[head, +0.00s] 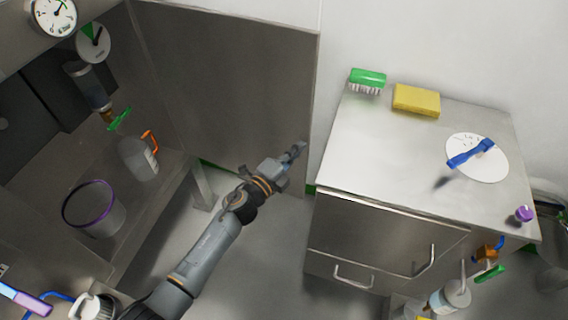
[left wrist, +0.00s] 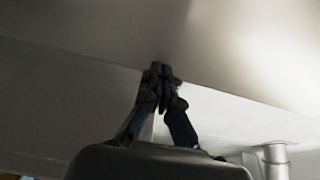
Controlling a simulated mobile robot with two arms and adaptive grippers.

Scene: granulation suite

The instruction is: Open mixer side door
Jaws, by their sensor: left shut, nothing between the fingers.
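The mixer side door (head: 228,85) is a large grey metal panel in the head view. It stands swung out from the mixer cabinet (head: 60,150), whose inside shows at the left. My left gripper (head: 299,148) is shut and empty, close to the door's free edge at its lower right. In the left wrist view the left gripper's fingertips (left wrist: 161,70) are together at the lower edge of a grey panel (left wrist: 90,45), seemingly the door. I cannot tell whether they touch it. My right gripper is not in view.
Inside the cabinet are a purple-rimmed bucket (head: 98,212) and a jug with an orange handle (head: 140,155). A steel counter (head: 400,170) stands right of the door, holding a green brush (head: 368,80) and a yellow sponge (head: 416,100).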

